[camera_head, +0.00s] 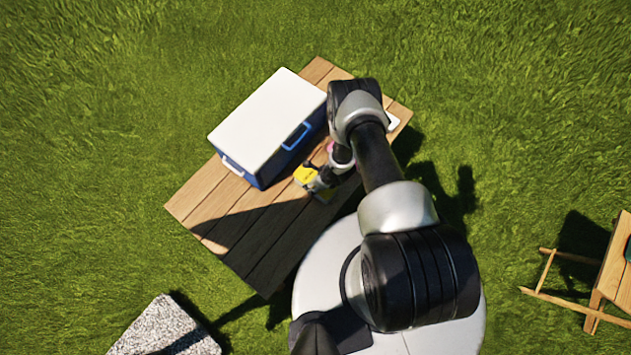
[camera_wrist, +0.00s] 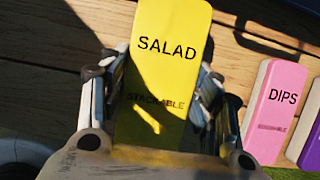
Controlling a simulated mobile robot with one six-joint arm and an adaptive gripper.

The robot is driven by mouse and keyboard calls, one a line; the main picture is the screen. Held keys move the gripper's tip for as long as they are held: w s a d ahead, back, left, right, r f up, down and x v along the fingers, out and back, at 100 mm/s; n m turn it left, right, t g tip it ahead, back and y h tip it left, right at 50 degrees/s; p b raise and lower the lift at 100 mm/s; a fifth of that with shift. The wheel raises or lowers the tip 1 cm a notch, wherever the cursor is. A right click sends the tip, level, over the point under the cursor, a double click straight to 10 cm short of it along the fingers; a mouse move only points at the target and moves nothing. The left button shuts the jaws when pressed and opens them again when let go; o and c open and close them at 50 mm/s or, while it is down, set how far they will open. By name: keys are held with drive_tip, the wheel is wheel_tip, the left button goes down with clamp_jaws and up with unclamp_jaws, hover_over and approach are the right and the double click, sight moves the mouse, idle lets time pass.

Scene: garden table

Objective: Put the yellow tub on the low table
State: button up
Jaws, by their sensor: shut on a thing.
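The yellow tub (camera_head: 304,174) is marked SALAD; it also shows in the wrist view (camera_wrist: 170,40), between my fingers. My gripper (camera_head: 316,184) is shut on it, with one finger along each side, as the wrist view (camera_wrist: 163,70) shows. The tub is over the wooden plank table (camera_head: 205,195), beside the blue cooler. I cannot tell whether it touches the planks. The frames do not show which table is the low one.
A blue cooler (camera_head: 268,125) with a white lid stands on the plank table. A pink tub (camera_wrist: 275,110) marked DIPS and a purple tub (camera_wrist: 311,140) are to the right of the yellow tub. A grey stone block (camera_head: 165,330) is at bottom left. Grass lies between the tables.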

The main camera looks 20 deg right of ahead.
drive_tip(key=shift+f, duration=0.15)
drive_tip(key=o, duration=1.4)
